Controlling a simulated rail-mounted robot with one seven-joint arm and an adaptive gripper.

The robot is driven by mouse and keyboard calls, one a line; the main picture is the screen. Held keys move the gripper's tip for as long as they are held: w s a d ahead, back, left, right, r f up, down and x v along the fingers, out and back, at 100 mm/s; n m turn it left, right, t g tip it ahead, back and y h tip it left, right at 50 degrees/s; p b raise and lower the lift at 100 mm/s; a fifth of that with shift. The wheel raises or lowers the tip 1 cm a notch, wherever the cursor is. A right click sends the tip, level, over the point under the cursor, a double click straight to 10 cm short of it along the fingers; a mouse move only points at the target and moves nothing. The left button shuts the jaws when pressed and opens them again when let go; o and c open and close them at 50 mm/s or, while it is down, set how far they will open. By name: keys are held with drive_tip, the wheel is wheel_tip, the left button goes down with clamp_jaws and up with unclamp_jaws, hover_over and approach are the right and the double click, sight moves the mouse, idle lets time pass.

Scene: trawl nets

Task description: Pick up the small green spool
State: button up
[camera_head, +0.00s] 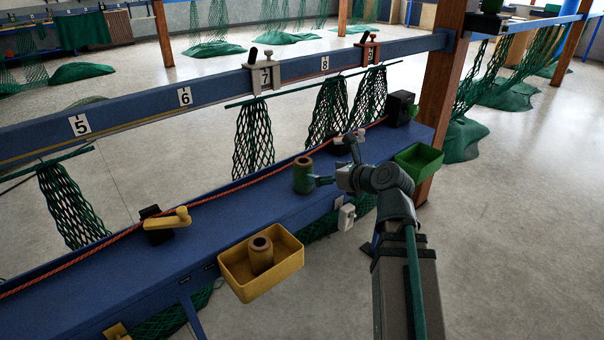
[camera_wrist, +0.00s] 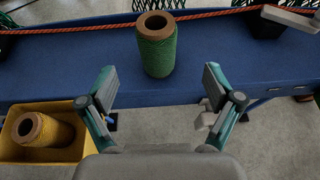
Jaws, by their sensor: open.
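The small green spool (camera_head: 303,176) stands upright on the blue bench, with a brown core showing at its top. In the wrist view the green spool (camera_wrist: 157,46) is just beyond the open fingers, roughly centred between them. My gripper (camera_head: 328,178) is beside the spool, to its right in the head view. The two fingers (camera_wrist: 160,88) are spread wide with nothing between them. I cannot tell from the head view whether a fingertip touches the spool.
A green tray (camera_head: 418,160) and a black box (camera_head: 400,107) are at the right end. An orange rope (camera_head: 212,197) runs along the bench (camera_head: 100,272). A yellow-handled device (camera_head: 167,222) stands left.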

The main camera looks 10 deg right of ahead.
sight(311, 171)
drive_tip(key=shift+w+a+p, duration=0.35)
drive_tip(key=shift+w+p, duration=0.35)
drive_tip(key=shift+p, duration=2.45)
drive_tip(key=p, duration=0.5)
drive_tip(key=shift+w+a+f, duration=0.15)
drive_tip(key=shift+w+f, duration=0.1)
drive_tip(key=shift+f+x, duration=0.25)
drive_tip(key=shift+x, duration=1.3)
drive_tip(key=shift+f+p+x, duration=0.2)
drive_tip(key=shift+p+x, duration=0.3)
drive_tip(key=shift+x, duration=2.05)
drive_tip(key=shift+s, duration=0.2)
drive_tip(key=c, duration=1.3)
drive_tip(key=shift+r, duration=0.2)
